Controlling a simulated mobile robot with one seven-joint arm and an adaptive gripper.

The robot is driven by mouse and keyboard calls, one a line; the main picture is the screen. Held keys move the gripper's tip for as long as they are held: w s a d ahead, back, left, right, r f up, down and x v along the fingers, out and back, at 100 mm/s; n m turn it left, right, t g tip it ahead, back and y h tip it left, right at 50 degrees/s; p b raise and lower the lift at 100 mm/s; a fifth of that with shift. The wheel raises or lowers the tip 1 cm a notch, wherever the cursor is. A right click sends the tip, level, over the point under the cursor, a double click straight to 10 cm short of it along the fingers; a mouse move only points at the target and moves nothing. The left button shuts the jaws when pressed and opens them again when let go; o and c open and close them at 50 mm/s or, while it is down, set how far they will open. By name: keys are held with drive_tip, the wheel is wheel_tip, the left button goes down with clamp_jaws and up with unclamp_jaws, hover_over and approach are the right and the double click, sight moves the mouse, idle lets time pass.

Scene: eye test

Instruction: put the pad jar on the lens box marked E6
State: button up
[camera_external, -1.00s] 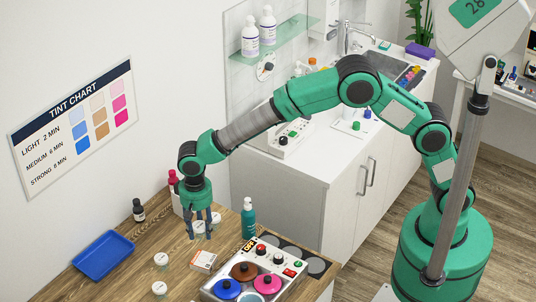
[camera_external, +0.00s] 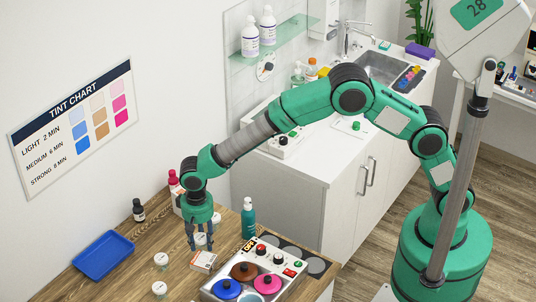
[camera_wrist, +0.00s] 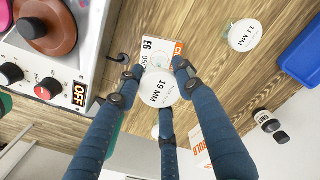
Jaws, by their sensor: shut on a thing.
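My gripper (camera_external: 201,243) has its fingers closed around a small jar (camera_external: 200,240) with a white lid. In the wrist view the lid of this jar (camera_wrist: 160,87) reads 19 MM, and the blue fingers of my gripper (camera_wrist: 160,84) meet its sides. The white and orange lens box (camera_external: 203,262) lies on the wooden counter just in front of the fingers. Its E6 mark shows in the wrist view on the lens box (camera_wrist: 157,52), partly covered by the jar and fingers. I cannot tell whether the jar touches the box.
Other white-lidded jars stand to the left (camera_external: 161,261) and nearer (camera_external: 159,290). A heater (camera_external: 226,290) with coloured pots is close on the right, and a teal bottle (camera_external: 248,220) stands behind it. A blue tray (camera_external: 102,255) and dark bottle (camera_external: 139,211) are left.

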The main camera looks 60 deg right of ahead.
sight(202, 250)
drive_tip(key=shift+f+b, duration=0.3)
drive_tip(key=shift+f, duration=1.95)
drive_tip(key=shift+f, duration=0.15)
drive_tip(key=o, duration=1.1)
drive_tip(key=shift+o, duration=0.2)
wheel_tip(202, 250, up, 12)
drive_tip(key=shift+f+p, duration=0.1)
drive_tip(key=shift+p, duration=0.7)
drive_tip(key=shift+r, duration=0.25)
